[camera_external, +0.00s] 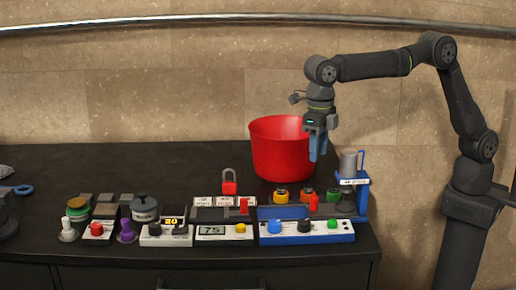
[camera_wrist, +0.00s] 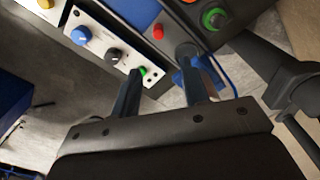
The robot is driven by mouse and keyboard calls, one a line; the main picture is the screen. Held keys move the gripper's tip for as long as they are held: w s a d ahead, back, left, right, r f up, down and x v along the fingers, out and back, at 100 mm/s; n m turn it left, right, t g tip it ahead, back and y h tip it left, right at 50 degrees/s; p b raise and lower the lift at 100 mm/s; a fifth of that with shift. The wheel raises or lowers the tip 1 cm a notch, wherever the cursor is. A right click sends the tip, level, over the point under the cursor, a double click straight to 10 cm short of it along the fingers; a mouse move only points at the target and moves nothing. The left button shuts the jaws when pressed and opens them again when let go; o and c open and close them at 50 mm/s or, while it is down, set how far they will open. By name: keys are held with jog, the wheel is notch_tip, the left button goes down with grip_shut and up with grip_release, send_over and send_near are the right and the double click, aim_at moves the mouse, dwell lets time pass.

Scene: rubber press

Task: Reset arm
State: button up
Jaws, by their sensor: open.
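My gripper (camera_external: 318,146) hangs pointing down in front of the right side of the red bucket, above the work table. Its two blue fingers are apart with nothing between them; they also show in the wrist view (camera_wrist: 165,95). Beyond the fingers in the wrist view is the blue-and-white control panel (camera_wrist: 105,40) with blue, black and green knobs. In the external view this panel (camera_external: 342,231) lies at the table's front right, below my gripper. The air press (camera_external: 352,182) with its grey cylinder and blue frame stands just right of and below my gripper.
The red bucket (camera_external: 283,160) stands close behind my gripper. The table's (camera_external: 110,165) back left is clear.

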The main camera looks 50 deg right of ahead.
notch_tip(320, 180, down, 15)
jog(key=shift+f, duration=0.2)
jog(key=w+a, duration=0.2)
jog(key=shift+w+a+r, duration=0.15)
jog(key=shift+w+a, duration=0.2)
notch_tip(320, 180, up, 18)
jog(key=f, duration=0.1)
jog(key=n+t+y, duration=0.2)
jog(key=n+t, duration=0.2)
jog(key=n, duration=0.1)
send_over(316, 196)
jog(key=w+a, duration=0.1)
jog(key=a, duration=0.1)
jog(key=shift+w+f, duration=0.15)
jog(key=shift+f, duration=2.25)
dwell(1.2)
